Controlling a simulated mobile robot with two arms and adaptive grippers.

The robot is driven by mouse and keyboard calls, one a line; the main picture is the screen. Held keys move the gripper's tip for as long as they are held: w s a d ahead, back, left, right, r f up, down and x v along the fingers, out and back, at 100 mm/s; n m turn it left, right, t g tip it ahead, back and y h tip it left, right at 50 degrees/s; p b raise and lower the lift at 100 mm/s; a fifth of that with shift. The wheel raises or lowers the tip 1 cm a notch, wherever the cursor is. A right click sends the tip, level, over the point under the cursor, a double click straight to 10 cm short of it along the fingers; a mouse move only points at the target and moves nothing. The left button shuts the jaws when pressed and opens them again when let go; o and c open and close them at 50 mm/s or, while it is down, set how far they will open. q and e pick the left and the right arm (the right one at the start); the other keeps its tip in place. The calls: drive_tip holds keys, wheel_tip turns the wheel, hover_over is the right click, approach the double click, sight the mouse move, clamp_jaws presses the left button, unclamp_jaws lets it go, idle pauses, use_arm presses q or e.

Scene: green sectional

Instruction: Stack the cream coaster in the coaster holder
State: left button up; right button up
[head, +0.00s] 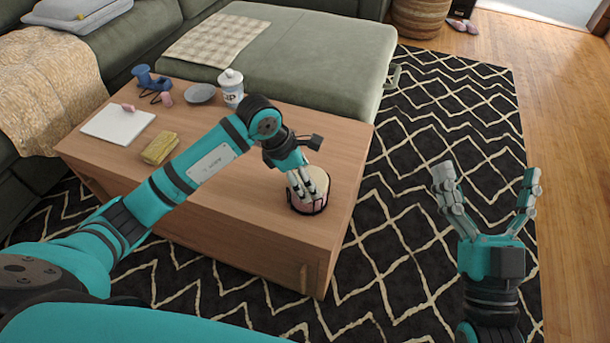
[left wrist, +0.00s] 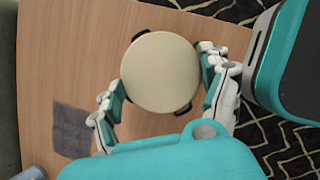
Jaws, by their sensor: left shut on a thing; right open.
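The round coaster holder (head: 309,207) stands near the right end of the wooden coffee table, with a dark frame and pinkish coasters in it. The cream coaster (left wrist: 160,72) is a pale disc seen from above in the left wrist view. It lies over the holder, whose dark tabs (left wrist: 184,110) show around its edge. My left gripper (head: 309,188) points down at the holder and is shut on the cream coaster, with fingers on opposite sides. I cannot tell whether the coaster rests on the stack. My right gripper (head: 487,190) is open and empty over the rug.
The coffee table (head: 225,215) also holds a white canister (head: 231,90), a grey dish (head: 201,93), a blue object (head: 150,78), a yellow block (head: 160,148) and a white notebook (head: 117,124), all away from the holder. A green sofa (head: 300,50) borders the table behind.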

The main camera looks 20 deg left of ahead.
use_arm(q)
drive_tip(key=shift+s+f, duration=0.4)
drive_tip(key=shift+f, duration=0.35)
drive_tip(key=shift+c, duration=0.5)
drive_tip(key=o, duration=1.2)
drive_tip(key=shift+w+f, duration=0.1)
drive_tip(key=shift+o, duration=0.2)
drive_tip(key=w+v, duration=0.1)
drive_tip(key=v, duration=1.1)
drive_tip(key=shift+r, duration=0.55)
drive_tip(key=shift+s+d, duration=0.15)
drive_tip(key=shift+d, duration=0.1)
